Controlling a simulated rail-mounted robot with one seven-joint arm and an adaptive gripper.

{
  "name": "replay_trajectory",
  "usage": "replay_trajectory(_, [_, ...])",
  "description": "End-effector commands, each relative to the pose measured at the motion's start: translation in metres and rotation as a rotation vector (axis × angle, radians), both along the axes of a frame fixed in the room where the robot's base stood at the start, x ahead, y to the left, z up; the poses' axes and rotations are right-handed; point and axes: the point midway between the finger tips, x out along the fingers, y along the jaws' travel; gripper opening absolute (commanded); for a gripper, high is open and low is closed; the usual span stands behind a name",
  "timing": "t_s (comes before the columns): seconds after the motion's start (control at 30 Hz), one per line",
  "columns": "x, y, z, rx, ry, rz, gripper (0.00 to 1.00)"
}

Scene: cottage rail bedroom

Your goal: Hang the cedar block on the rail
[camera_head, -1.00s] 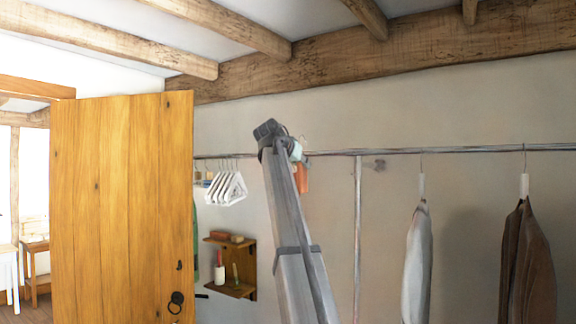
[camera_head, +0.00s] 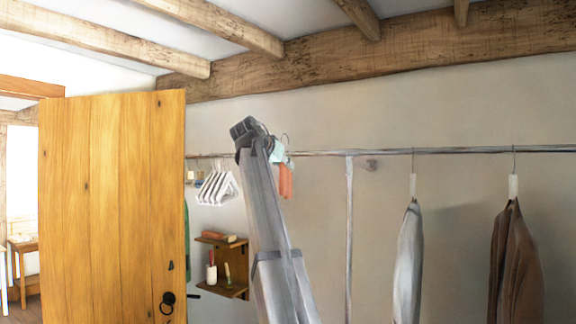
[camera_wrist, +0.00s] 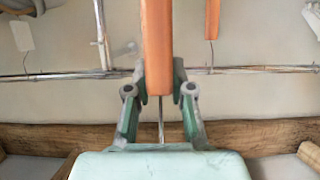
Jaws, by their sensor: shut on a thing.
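The cedar block (camera_wrist: 157,45) is a long orange bar in my gripper (camera_wrist: 160,90), whose green-and-grey fingers are shut on it. The wrist view is upside down, so the block hangs below the fingers and its thin metal hook (camera_wrist: 161,130) rises above them. The rail (camera_wrist: 250,69) crosses behind the fingers. In the head view the block (camera_head: 286,182) is beside my gripper (camera_head: 277,153), and its hook (camera_head: 285,138) stands above the rail (camera_head: 320,153). I cannot tell whether the hook touches the rail.
A second orange block (camera_wrist: 212,18) hangs from the rail in the wrist view. White hangers (camera_head: 216,187) are left on the rail; a grey garment (camera_head: 408,265) and a brown jacket (camera_head: 515,260) hang right. A wooden door (camera_head: 115,205) stands left, a small shelf (camera_head: 236,289) below.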

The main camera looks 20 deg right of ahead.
Motion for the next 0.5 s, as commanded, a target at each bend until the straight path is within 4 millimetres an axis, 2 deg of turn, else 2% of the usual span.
replay_trajectory(0.5, [-0.023,0.031,0.000,0.000,-0.002,0.001,0.00])
